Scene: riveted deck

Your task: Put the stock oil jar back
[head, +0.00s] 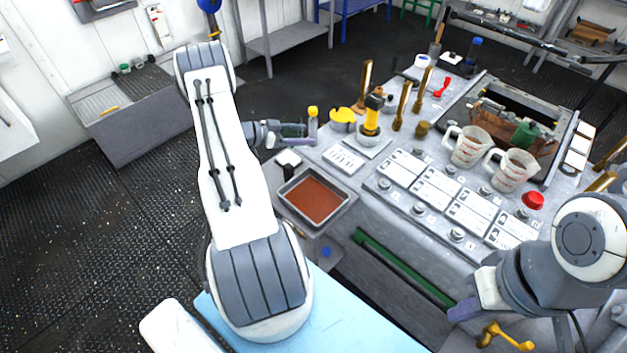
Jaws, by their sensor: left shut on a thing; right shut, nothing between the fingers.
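My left arm reaches across the left of the head view. Its gripper (300,131) is shut on a small yellow-topped thing (313,113) at the bench's back left edge. Its lower part is mostly hidden by the fingers, and I cannot tell for sure that it is the stock oil jar. I also cannot tell whether it touches the bench. My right gripper (464,311) is shut and empty in front of the bench, low at the right.
On the bench (318,152) stand a tray of reddish-brown material (316,196), a yellow-and-black device (372,115), a yellow round piece (342,115), several brass handles (402,105), labelled plates (437,186), two measuring jugs (511,170) and a red button (533,201). Dark floor (85,245) lies left.

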